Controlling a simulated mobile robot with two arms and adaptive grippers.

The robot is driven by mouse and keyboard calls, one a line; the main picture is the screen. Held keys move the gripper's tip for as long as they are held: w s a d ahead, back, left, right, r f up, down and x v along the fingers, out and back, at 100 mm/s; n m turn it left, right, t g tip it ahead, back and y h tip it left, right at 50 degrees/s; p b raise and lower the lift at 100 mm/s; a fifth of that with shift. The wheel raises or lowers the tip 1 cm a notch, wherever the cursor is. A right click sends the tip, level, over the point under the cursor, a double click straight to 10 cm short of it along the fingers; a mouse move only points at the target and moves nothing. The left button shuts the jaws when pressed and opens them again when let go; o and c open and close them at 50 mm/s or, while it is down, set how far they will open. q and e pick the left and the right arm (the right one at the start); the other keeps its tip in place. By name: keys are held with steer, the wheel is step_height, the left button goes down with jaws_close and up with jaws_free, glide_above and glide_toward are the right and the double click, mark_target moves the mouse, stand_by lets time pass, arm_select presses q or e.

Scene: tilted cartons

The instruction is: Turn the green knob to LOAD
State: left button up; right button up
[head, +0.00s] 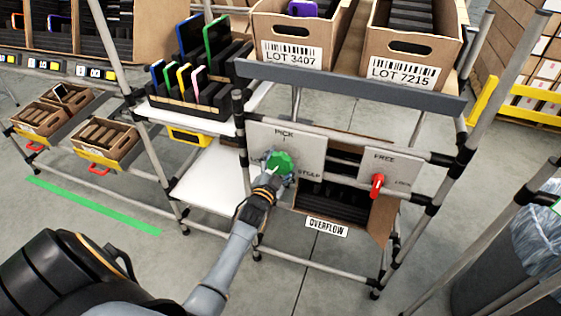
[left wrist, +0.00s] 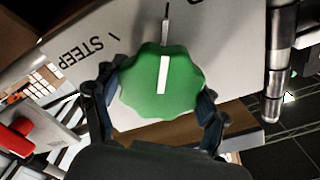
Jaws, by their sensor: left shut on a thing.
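The green knob (head: 280,163) is scalloped and sits on a pale panel (head: 312,150) under a rail of the rack. The panel reads PICK above the knob and STEEP to its right; lettering on the left is mostly hidden. My left gripper (head: 274,173) is shut on the knob. In the left wrist view the knob (left wrist: 162,84) lies between the two dark fingers (left wrist: 160,105), one on each side. Its white line points up in that view, towards a dark tick, with STEEP upside down at the left. My right gripper is out of view.
A second panel (head: 392,165) to the right carries a red knob (head: 377,185) by FREE. Cartons marked LOT 3407 (head: 292,53) and LOT 7215 (head: 403,70) stand above. An OVERFLOW carton (head: 382,220) is below. Rack posts surround the arm.

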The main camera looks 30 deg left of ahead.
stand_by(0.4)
arm_select(q)
steer(key=o, duration=1.2)
steer(key=shift+c, duration=0.2)
steer(key=v, duration=1.2)
